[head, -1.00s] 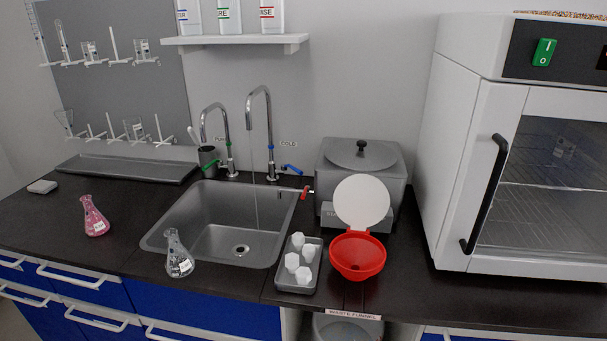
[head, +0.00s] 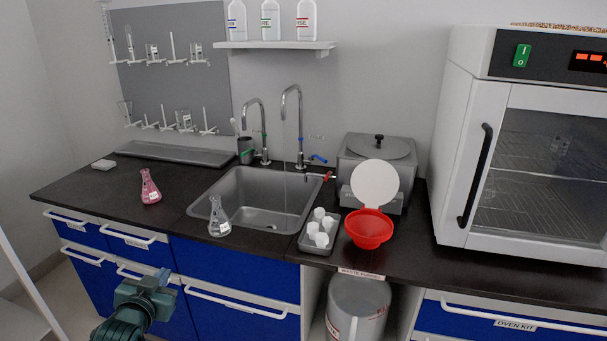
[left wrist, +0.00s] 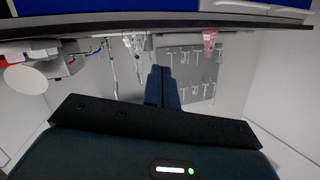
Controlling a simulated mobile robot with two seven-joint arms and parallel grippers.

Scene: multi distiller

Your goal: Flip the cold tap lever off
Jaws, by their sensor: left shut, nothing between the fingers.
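The cold tap (head: 300,130) is a chrome gooseneck with a blue ring, right of a green-marked tap (head: 264,135). Its blue lever (head: 319,159) points out to the right, near the wall. A thin, faint stream of water (head: 285,180) falls from its spout into the sink (head: 232,180). My left gripper (head: 158,282) is low at the front left, before the blue drawers, far from the lever. In the left wrist view its fingers (left wrist: 158,85) are together and empty, and the picture is upside down. My right gripper is out of view.
A clear flask (head: 219,218) stands at the sink's front edge and a pink flask (head: 150,188) left of it. A tray (head: 312,245) of white pieces and a red funnel (head: 369,230) with a white lid are right of the sink. A grey bath (head: 378,165) stands behind the funnel.

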